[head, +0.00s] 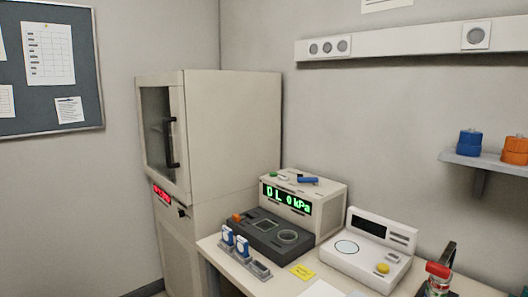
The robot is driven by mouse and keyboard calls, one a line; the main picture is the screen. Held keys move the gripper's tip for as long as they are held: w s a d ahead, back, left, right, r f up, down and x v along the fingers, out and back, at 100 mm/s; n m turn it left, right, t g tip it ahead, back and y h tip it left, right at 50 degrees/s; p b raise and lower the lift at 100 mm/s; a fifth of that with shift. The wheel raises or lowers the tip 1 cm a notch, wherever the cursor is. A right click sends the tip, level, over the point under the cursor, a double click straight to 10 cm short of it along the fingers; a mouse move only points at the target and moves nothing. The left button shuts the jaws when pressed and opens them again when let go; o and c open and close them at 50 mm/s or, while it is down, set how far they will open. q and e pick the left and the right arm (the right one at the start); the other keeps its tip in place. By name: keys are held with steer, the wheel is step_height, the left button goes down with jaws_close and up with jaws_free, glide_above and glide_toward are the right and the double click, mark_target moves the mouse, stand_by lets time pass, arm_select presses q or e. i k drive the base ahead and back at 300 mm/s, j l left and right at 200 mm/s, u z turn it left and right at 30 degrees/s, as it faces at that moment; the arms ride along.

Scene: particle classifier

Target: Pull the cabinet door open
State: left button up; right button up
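A tall beige cabinet (232,130) stands in the corner of the room. Its door (156,132) is on the left-facing front, with a dark glass panel and a black vertical handle (171,144) near the right edge. The door looks shut. A red lit display (162,194) sits below the door. Neither of my grippers is in view.
A bench right of the cabinet holds a device with a green display (287,199), a dark instrument (268,236), a white device (362,250) and a red-capped item (438,272). A shelf (490,161) is at the right. Floor before the cabinet is mostly out of view.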

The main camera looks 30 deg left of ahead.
mark_target(180, 189)
steer(key=u, duration=1.7)
steer(key=i+j, duration=0.8)
